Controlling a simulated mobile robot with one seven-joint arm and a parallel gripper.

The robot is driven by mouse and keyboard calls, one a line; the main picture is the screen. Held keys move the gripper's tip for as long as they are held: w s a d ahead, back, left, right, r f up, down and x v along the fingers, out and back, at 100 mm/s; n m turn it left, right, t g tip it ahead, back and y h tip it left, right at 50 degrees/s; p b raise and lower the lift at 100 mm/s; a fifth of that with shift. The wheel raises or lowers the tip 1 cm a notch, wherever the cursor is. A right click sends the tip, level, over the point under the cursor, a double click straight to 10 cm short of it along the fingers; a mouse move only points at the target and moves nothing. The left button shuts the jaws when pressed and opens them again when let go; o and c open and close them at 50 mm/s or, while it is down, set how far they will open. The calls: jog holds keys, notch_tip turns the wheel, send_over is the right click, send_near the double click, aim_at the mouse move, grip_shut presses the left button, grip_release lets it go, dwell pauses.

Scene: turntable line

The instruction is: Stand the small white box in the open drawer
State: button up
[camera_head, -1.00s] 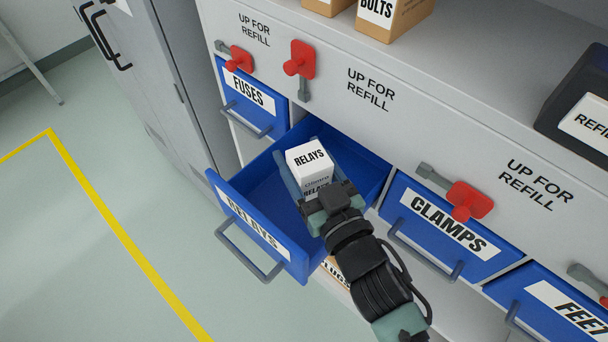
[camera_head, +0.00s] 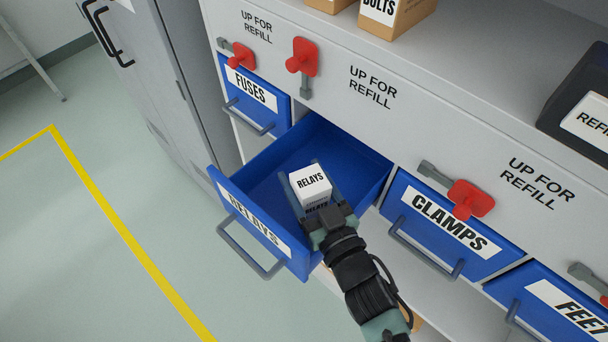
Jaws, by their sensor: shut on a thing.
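The small white box (camera_head: 311,184) is marked RELAYS on its top and side. My gripper (camera_head: 314,194) is shut on it, with a finger on each side. The box is upright and sits low inside the open blue drawer (camera_head: 262,176), which is also labelled RELAYS. Its top is near the height of the drawer's rim. My gripper hides the lower part of the box, so I cannot tell whether it touches the drawer floor.
The FUSES drawer (camera_head: 252,97) at the left and the CLAMPS drawer (camera_head: 446,229) at the right are shut. Red latches (camera_head: 302,58) sit on the grey front above. The open drawer's floor left of the box is bare.

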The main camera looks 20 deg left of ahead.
aim_at(318, 201)
jog(key=shift+s+f, duration=0.1)
jog(key=shift+f, duration=0.25)
jog(key=o, duration=1.2)
jog(key=shift+f, duration=0.2)
jog(key=shift+o, duration=0.2)
jog(key=shift+r, duration=0.35)
jog(key=v, duration=0.3)
jog(key=b+v, duration=0.1)
jog(key=v, duration=0.3)
jog(key=b+v, duration=0.1)
jog(key=v, duration=0.2)
jog(key=shift+s+d+r, duration=0.2)
jog(key=shift+d+r, duration=0.15)
jog(key=shift+d, duration=0.05)
jog(key=shift+s+d+r, duration=0.15)
jog(key=shift+s+d, duration=0.15)
jog(key=shift+s, duration=0.1)
